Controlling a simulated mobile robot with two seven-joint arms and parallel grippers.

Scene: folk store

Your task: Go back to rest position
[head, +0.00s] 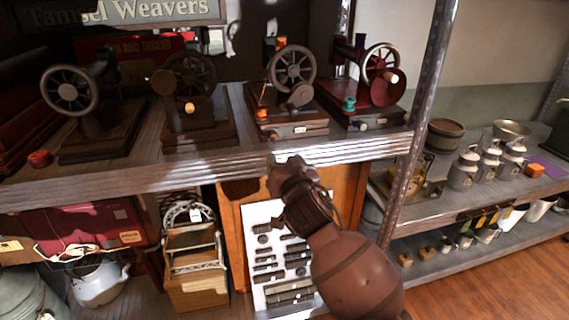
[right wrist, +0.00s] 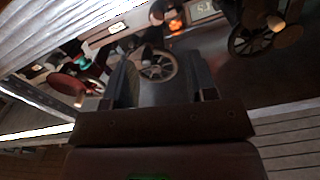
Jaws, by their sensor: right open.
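A machine's spoked wheel shows beyond the fingers. From these views I cannot tell whether the gripper touches the shelf edge. My left gripper is not in view.
Several old sewing machines, such as a dark red one (head: 377,85), stand on the upper shelf. A metal post (head: 420,120) rises to the right of my arm. Below are a tool board (head: 262,225) and a white kettle (head: 98,284). Wooden floor (head: 500,285) is clear at lower right.

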